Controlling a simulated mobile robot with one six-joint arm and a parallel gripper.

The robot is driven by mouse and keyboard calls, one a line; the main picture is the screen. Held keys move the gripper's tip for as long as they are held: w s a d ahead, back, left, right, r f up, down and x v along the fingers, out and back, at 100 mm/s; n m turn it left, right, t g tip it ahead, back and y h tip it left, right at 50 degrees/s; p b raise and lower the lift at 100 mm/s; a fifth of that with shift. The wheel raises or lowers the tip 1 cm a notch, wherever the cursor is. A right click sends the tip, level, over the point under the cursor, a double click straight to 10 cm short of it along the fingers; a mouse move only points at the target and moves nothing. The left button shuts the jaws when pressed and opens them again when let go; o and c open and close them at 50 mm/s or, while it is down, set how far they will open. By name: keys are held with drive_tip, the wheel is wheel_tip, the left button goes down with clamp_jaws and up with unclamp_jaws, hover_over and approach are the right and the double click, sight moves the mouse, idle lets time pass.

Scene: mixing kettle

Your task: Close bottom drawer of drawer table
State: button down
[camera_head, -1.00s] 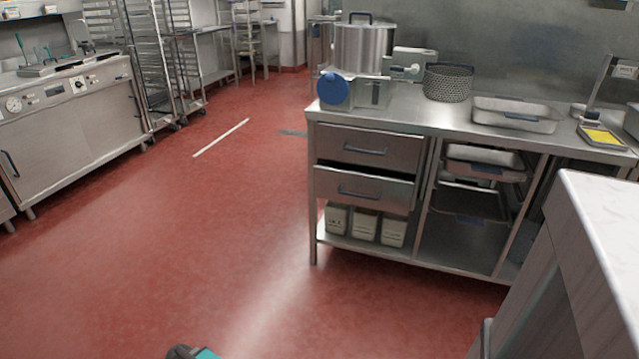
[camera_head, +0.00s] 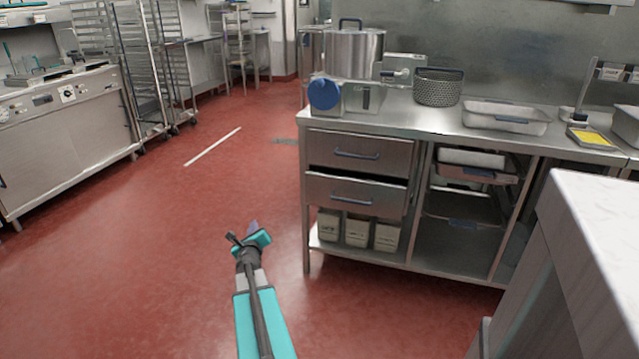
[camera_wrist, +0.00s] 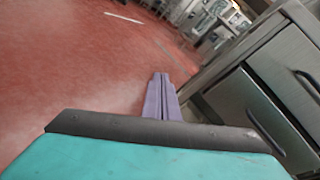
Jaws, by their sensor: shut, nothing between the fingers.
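The drawer table (camera_head: 400,124) is a steel bench with two drawers at its left end. The bottom drawer (camera_head: 380,200) sticks out a little, with a dark gap along its top edge, and has a blue-grey handle (camera_head: 352,201). In the wrist view the bottom drawer (camera_wrist: 238,99) is at the right. The top drawer (camera_head: 330,148) looks shut. My gripper (camera_head: 252,228) is over the floor to the left of the drawers, apart from them. In the wrist view its purple fingers (camera_wrist: 161,98) are together and empty.
White containers (camera_head: 357,230) stand on the shelf below the drawers. A pale counter (camera_head: 600,230) stands at the front right. Open red floor (camera_head: 150,260) lies left of the table. A pot (camera_head: 353,52) and pans are on the bench.

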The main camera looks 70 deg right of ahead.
sight(323, 176)
drive_tip(key=s+d+r+m+g+h, duration=0.2)
drive_tip(key=s+d+r+m+g, duration=0.1)
drive_tip(key=s, duration=0.5)
drive_tip(key=s+d+r+m+g+h, duration=0.2)
drive_tip(key=s+d+r+m+g, duration=0.1)
drive_tip(key=s+d+r+m, duration=0.3)
drive_tip(key=s+d+m, duration=0.2)
drive_tip(key=s, duration=0.1)
drive_tip(key=shift+d, duration=0.25)
drive_tip(key=shift+d, duration=0.15)
drive_tip(key=shift+w+d+b, duration=0.15)
drive_tip(key=shift+d, duration=2.15)
drive_tip(key=shift+w+d+b, duration=0.1)
drive_tip(key=shift+w+d, duration=0.05)
drive_tip(key=shift+d, duration=2.1)
drive_tip(key=shift+w+d+b, duration=0.15)
drive_tip(key=shift+d, duration=2.15)
drive_tip(key=shift+d, duration=0.15)
drive_tip(key=shift+w+d+f+b, duration=0.1)
drive_tip(key=shift+d+b, duration=0.9)
drive_tip(key=shift+d, duration=1.2)
drive_tip(key=shift+d+r, duration=0.2)
drive_tip(key=shift+r, duration=0.15)
